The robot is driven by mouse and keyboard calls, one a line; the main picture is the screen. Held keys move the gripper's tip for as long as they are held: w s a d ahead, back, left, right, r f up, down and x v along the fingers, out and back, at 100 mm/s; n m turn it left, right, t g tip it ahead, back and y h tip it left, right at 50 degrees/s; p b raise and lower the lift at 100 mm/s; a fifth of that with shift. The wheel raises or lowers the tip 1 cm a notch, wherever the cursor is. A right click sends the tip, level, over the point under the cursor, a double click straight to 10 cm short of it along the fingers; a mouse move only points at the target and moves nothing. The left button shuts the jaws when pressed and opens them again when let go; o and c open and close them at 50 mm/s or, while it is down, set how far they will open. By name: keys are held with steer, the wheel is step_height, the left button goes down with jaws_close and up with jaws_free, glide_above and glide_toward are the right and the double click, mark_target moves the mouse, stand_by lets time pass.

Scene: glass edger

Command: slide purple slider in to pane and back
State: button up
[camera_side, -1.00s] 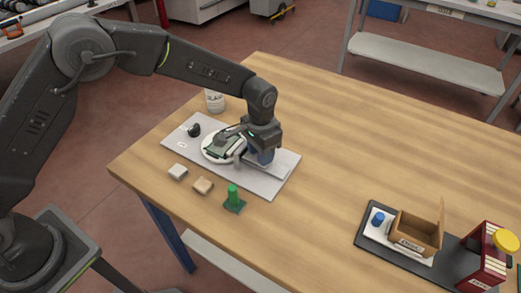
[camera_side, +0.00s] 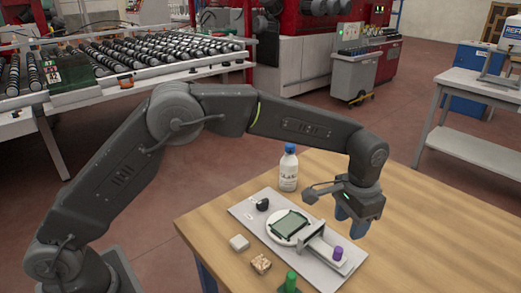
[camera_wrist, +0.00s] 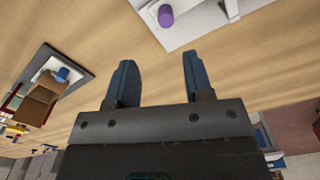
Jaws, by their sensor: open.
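The purple slider knob (camera_side: 337,253) stands upright on a pale slide track (camera_side: 320,244) at the right part of the grey base plate (camera_side: 248,211). The green square pane (camera_side: 289,224) lies on a white round disc (camera_side: 275,236), left of the track; a visible gap separates the knob from the pane. My gripper (camera_side: 350,228) is open and empty, to the upper right of the knob in the side view, apart from it. In the wrist view the purple knob (camera_wrist: 165,15) is beyond the open fingers (camera_wrist: 158,62); the pane is out of that view.
A white bottle (camera_side: 288,168) stands behind the plate. A black knob (camera_side: 262,204) sits at the plate's far left. A pale block (camera_side: 239,243), a tan block (camera_side: 261,264) and a green peg (camera_side: 290,282) stand in front. An open cardboard box (camera_wrist: 38,102) shows in the wrist view.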

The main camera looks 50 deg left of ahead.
steer(key=s+a+r+n+t, duration=0.2)
steer(key=s+a+r+t, duration=0.1)
steer(key=s+a+r, duration=0.9)
step_height(320, 180, up, 4)
steer(key=shift+s+a+f+h, duration=0.2)
steer(key=shift+s+a+h, duration=0.1)
steer(key=shift+a, duration=0.95)
steer(key=shift+w, duration=0.15)
steer(key=m+g, duration=0.2)
steer(key=g, duration=0.1)
glide_above(339, 249)
step_height(339, 249, down, 13)
step_height(339, 249, down, 13)
steer(key=shift+f, duration=0.1)
steer(key=shift+c, duration=0.2)
